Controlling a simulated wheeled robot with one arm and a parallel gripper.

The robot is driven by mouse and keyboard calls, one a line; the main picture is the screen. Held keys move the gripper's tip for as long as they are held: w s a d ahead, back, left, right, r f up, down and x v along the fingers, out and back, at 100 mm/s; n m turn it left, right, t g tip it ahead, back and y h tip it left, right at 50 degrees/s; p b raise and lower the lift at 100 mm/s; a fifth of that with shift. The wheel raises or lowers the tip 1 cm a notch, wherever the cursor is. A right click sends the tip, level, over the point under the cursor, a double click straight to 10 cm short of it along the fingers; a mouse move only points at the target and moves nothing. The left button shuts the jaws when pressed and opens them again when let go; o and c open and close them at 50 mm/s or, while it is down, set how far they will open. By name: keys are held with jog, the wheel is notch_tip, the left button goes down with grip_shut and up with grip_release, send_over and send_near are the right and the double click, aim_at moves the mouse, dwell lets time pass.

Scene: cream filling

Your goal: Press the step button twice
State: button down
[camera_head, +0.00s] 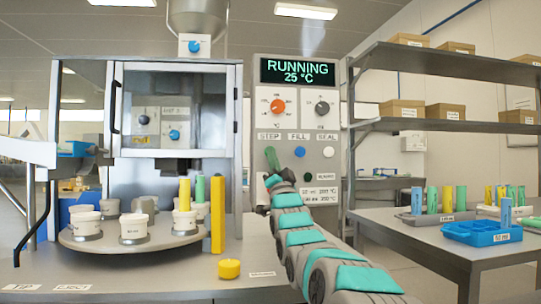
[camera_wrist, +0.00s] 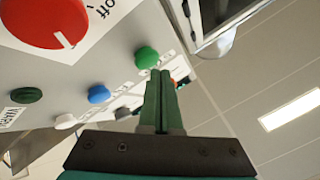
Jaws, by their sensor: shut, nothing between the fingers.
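The control panel (camera_head: 345,95) carries a row of buttons under the labels STEP, FILL and SEAL. My gripper (camera_head: 269,152) points up at the panel in front of that spot. In the wrist view my gripper (camera_wrist: 163,73) has its two green fingers together and empty. Their tips appear just beside the green button; I cannot tell whether they touch it.
The blue fill button (camera_head: 300,151) and white seal button (camera_head: 328,152) sit close by on the right. A red-orange dial (camera_head: 278,106) is above. The display (camera_head: 297,70) reads RUNNING, 25 °C. A turntable (camera_head: 100,243) with white cups stands left, near a yellow post (camera_head: 218,215).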

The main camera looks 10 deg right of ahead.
jog(key=shift+s, duration=0.4)
jog(key=s+b, duration=0.2)
jog(key=s, duration=0.2)
jog(key=shift+s, duration=0.4)
dwell(0.6)
